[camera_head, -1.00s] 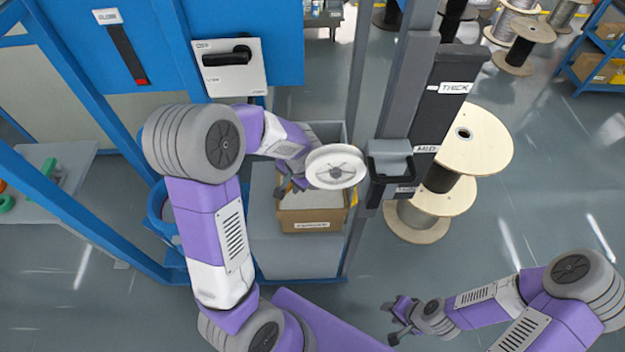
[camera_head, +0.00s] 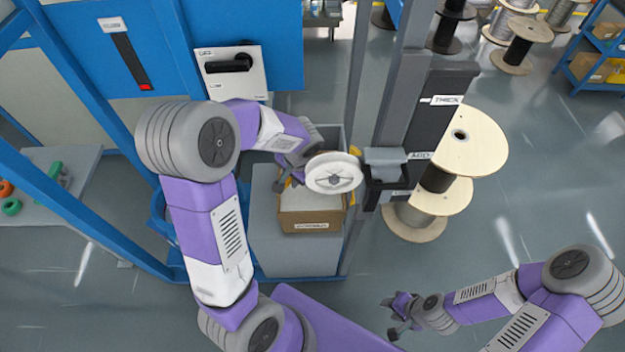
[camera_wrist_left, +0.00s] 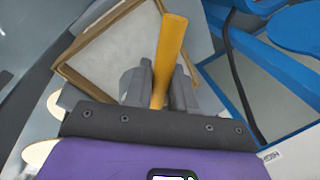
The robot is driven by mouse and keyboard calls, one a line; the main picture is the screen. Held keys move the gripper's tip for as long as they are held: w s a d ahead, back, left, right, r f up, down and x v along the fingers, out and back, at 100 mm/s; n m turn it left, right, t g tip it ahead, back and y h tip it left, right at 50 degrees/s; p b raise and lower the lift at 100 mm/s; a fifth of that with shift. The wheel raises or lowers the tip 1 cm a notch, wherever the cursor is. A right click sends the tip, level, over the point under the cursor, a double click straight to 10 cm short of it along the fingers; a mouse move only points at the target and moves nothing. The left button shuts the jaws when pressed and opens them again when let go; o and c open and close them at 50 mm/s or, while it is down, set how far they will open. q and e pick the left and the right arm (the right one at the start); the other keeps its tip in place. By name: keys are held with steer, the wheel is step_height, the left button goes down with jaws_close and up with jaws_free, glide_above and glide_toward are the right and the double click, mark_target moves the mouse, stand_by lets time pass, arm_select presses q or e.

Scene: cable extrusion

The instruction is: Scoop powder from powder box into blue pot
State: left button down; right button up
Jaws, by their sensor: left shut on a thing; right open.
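The powder box (camera_head: 311,220) is an open cardboard box on a grey stand, below my left wrist in the head view. In the left wrist view its brown rim (camera_wrist_left: 78,82) surrounds pale powder (camera_wrist_left: 115,50). My left gripper (camera_head: 285,182) is at the box's upper left in the head view. In the left wrist view the left gripper (camera_wrist_left: 157,90) is shut on a yellow scoop handle (camera_wrist_left: 171,45) that reaches over the box; the scoop's far end is not clear. The blue pot (camera_head: 160,215) is mostly hidden behind my left arm. My right gripper (camera_head: 390,318) is open and empty.
A grey post (camera_head: 397,80) with a black labelled panel (camera_head: 432,125) stands right of the box. Blue frame beams (camera_head: 85,215) run along the left. Wooden cable spools (camera_head: 465,145) stand on the right. Floor around my right gripper is clear.

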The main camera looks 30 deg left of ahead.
arm_select(q)
steer(key=shift+r+p, duration=2.15)
steer(key=shift+r, duration=0.9)
steer(key=shift+f, duration=0.1)
